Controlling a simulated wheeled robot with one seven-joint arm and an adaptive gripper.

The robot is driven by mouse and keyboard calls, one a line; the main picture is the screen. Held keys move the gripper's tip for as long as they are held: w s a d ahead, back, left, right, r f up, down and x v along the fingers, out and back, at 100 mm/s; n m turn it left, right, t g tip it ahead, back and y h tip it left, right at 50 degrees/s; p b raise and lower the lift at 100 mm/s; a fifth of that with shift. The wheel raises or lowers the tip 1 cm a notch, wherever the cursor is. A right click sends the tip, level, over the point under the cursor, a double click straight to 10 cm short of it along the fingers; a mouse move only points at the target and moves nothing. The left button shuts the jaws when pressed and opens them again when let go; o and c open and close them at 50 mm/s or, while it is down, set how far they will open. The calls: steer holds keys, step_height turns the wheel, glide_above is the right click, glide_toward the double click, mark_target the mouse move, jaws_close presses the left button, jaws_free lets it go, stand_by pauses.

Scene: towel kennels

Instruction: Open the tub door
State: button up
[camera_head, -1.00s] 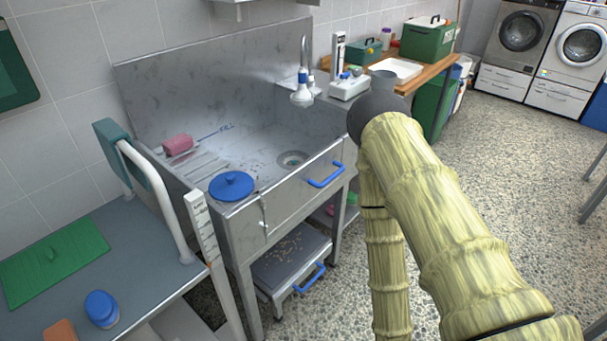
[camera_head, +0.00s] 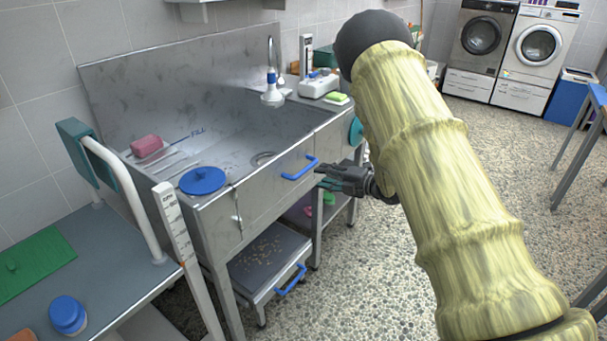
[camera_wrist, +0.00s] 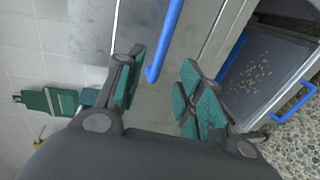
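The steel tub (camera_head: 225,150) stands against the tiled wall. Its front door panel (camera_head: 262,194) is upright and looks closed, with a blue bar handle (camera_head: 300,168) near its top. My gripper (camera_head: 322,177) is just right of the handle, in front of the tub. In the wrist view my gripper (camera_wrist: 158,85) has its two green-padded fingers spread apart. The blue handle (camera_wrist: 166,42) shows beyond and between them, with its near end close to the left finger. I cannot tell whether they touch.
A low step with a blue handle (camera_head: 291,281) sits under the tub. A blue lid (camera_head: 202,180) and a pink block (camera_head: 146,146) are in the tub. A grooming table (camera_head: 110,245) stands at left. The speckled floor at right is mostly clear.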

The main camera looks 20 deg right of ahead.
mark_target(305, 172)
steer(key=p+x, duration=0.1)
steer(key=x, duration=0.8)
steer(key=shift+w+a, duration=0.1)
steer(key=shift+w, duration=0.1)
